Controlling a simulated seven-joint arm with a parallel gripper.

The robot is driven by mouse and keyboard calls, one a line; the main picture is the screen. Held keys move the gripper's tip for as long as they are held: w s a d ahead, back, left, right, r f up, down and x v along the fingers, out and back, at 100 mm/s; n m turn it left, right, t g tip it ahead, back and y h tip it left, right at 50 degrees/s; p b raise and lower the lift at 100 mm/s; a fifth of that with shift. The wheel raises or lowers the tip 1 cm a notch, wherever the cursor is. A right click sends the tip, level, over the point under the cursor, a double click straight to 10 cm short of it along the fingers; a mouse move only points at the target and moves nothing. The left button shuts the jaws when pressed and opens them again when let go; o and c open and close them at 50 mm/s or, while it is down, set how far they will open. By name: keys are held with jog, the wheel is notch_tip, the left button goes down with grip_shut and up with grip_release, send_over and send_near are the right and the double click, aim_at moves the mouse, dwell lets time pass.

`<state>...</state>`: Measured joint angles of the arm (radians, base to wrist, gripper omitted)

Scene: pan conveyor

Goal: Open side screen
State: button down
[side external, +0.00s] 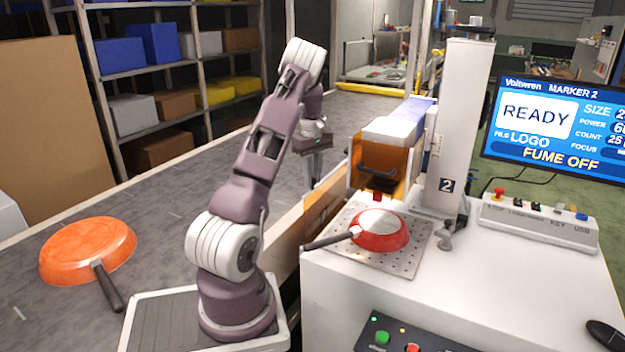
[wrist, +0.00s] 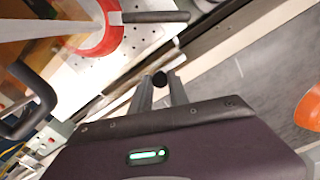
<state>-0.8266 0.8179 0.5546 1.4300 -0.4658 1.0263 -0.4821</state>
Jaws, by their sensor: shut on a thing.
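An amber screen (side external: 392,187) with a black handle (side external: 379,172) hangs at the front of the marker head. The black loop handle also shows at the left of the wrist view (wrist: 38,100), clear of my fingers. My gripper (side external: 315,182) points down behind the marker table's conveyor side, left of the amber screen. In the wrist view my fingers (wrist: 160,82) are closed around a small dark round knob (wrist: 160,78). I cannot tell what the knob belongs to. A lower amber-brown panel (side external: 322,207) stands along the conveyor edge near my gripper.
A red pan (side external: 382,238) sits on the perforated plate (side external: 400,262), its handle pointing left towards the conveyor. An upside-down orange pan (side external: 88,248) lies on the grey conveyor (side external: 190,185). The marker column (side external: 462,130) stands right of the screen. The monitor reads READY and FUME OFF.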

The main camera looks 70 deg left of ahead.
jog(key=c, duration=1.3)
grip_release()
jog(key=shift+o, duration=0.2)
jog(key=shift+r, duration=0.1)
notch_tip(320, 180, up, 7)
jog(key=shift+f, duration=0.15)
